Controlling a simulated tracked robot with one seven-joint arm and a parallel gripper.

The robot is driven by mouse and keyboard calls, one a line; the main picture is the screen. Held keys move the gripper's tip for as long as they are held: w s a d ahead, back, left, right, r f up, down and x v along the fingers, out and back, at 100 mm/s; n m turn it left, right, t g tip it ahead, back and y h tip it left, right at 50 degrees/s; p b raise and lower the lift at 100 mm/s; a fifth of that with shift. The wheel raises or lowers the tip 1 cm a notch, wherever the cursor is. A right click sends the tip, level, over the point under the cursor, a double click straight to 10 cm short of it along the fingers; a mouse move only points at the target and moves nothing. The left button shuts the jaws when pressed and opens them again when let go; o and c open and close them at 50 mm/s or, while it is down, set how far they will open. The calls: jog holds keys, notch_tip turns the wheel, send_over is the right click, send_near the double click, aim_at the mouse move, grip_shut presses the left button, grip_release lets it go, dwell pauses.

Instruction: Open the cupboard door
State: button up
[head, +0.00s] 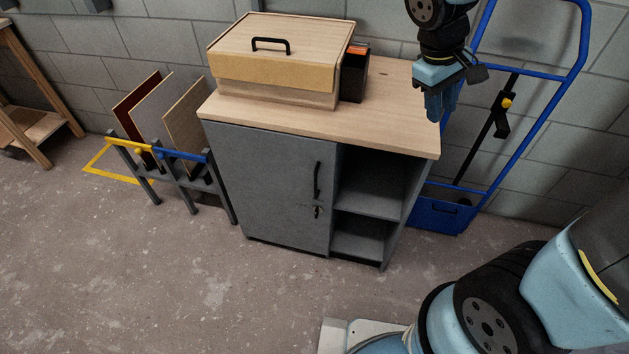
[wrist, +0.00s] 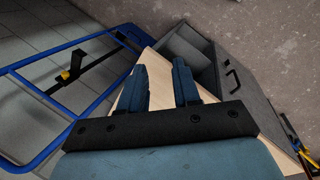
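The grey cupboard door (head: 268,185) is shut on the left part of a cupboard with a light wooden top (head: 300,118). It has a black vertical bar handle (head: 317,180) near its right edge, with a key in a lock (head: 317,212) below. The handle also shows in the wrist view (wrist: 232,77). My gripper (head: 434,110) hangs above the right end of the top, to the right of the handle and apart from it. In the wrist view its two blue fingers (wrist: 160,90) stand apart with nothing between them.
A wooden box (head: 275,62) with a black handle and a dark container (head: 355,72) stand on the top. Open shelves (head: 368,185) lie right of the door. A blue trolley (head: 440,215) stands right, a panel rack (head: 180,165) left. The floor in front is clear.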

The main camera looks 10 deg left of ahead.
jog(key=w+a+f+n+h, duration=0.25)
jog(key=a+f+n, duration=0.25)
jog(key=a+f, duration=0.35)
jog(key=n+t, duration=1.7)
jog(key=n, duration=0.3)
send_near(315, 182)
jog(key=shift+y, duration=0.35)
jog(key=x, duration=1)
jog(key=shift+w+d, duration=0.2)
jog(key=shift+w, duration=0.1)
jog(key=shift+c, duration=0.4)
grip_shut()
jog(key=shift+a, duration=0.15)
